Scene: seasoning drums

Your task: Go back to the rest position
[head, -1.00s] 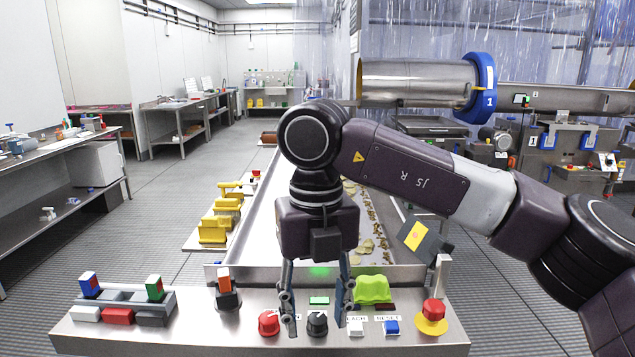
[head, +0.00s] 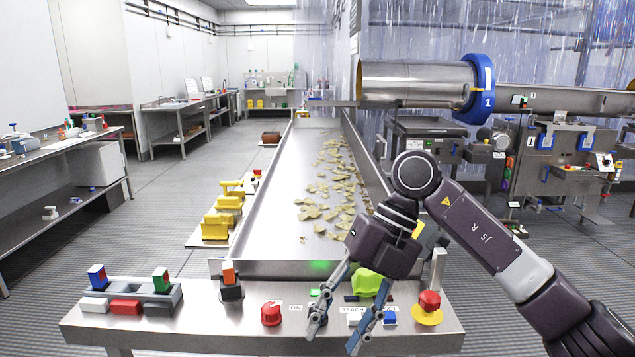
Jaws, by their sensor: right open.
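My right gripper (head: 337,338) is open and empty. It hangs tilted, fingers pointing down and left, over the right half of the steel control panel (head: 200,330). Its fingers cover part of the panel, including the black knob and some of the small buttons. A red knob (head: 271,314) stands just left of the fingers. A red emergency button on a yellow base (head: 428,308) stands to their right. A lime-green piece (head: 368,282) is partly behind the gripper. My left gripper is not in view.
A conveyor tray (head: 283,220) with scattered chips (head: 340,190) runs away behind the panel. Yellow fittings (head: 218,222) line its left side. Coloured switches (head: 161,281) sit at the panel's left. A steel drum with a blue ring (head: 483,88) is at back right. The left floor aisle is clear.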

